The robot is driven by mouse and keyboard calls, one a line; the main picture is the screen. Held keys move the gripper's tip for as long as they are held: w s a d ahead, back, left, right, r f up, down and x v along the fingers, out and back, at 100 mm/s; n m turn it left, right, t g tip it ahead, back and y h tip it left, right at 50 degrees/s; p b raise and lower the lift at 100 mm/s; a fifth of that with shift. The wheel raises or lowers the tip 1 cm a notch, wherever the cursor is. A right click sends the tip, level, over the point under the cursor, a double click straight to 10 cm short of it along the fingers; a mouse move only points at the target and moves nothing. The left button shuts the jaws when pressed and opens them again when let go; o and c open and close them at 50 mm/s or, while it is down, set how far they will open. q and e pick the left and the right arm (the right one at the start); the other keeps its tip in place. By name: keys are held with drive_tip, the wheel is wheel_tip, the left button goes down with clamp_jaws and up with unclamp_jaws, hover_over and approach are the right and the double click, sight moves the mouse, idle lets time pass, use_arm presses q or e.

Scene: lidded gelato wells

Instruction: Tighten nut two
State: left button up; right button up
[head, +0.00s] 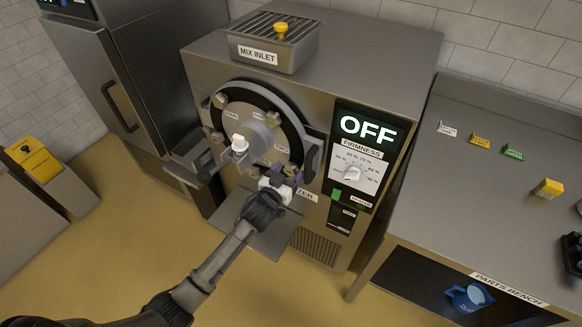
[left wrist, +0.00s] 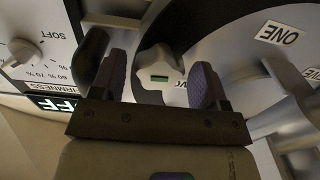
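In the left wrist view, a pale lobed nut (left wrist: 160,72) with a small green mark sits on the round freezer door (left wrist: 235,50). A partly hidden label beside it seems to read TWO. My left gripper (left wrist: 158,85) has one finger on each side of this nut. A gap shows at the left finger; I cannot tell whether the right finger touches. In the head view, my left gripper (head: 274,186) is at the lower right of the door (head: 258,150), near the TWO label, and hides part of the nut. My right gripper is not in view.
The machine's panel reads OFF (head: 368,130), above a firmness dial (head: 352,173). A white knob (head: 240,142) stands out from the door's middle. A mix inlet (head: 275,40) is on top.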

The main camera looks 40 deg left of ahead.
sight(289, 172)
use_arm(q)
drive_tip(key=shift+s, duration=0.25)
drive_tip(key=s+p, duration=0.1)
drive_tip(key=s, duration=0.2)
drive_tip(key=s+p, duration=0.1)
drive_tip(key=s, duration=0.1)
drive_tip(key=shift+d+p, duration=0.3)
drive_tip(key=shift+d, duration=0.1)
drive_tip(key=shift+s, duration=0.25)
drive_tip(key=shift+d, duration=0.1)
